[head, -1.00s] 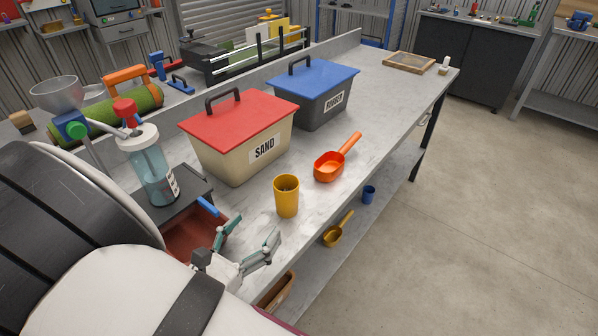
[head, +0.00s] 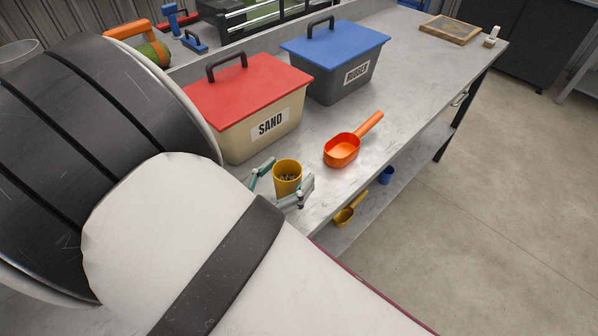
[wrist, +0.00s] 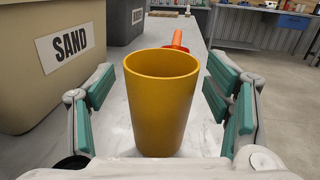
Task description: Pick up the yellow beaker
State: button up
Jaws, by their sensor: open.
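The yellow beaker (head: 287,179) stands upright on the grey bench, in front of the sand bin. My gripper (head: 281,183) is open, with one finger on each side of the beaker. In the wrist view the teal finger pads (wrist: 165,100) stand apart from its walls, with a gap on both sides. My arm hides the gripper's base in the head view.
The red-lidded sand bin (head: 268,125) stands close behind the beaker at left. The blue-lidded rubber bin (head: 358,73) is farther back. An orange scoop (head: 342,150) lies to the right of the beaker. The bench's front edge is close by. A yellow scoop (head: 344,215) and a blue cup (head: 386,175) are on the lower shelf.

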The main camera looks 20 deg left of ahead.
jog(key=shift+w, duration=0.2)
jog(key=shift+d, duration=0.1)
jog(key=c, duration=1.3)
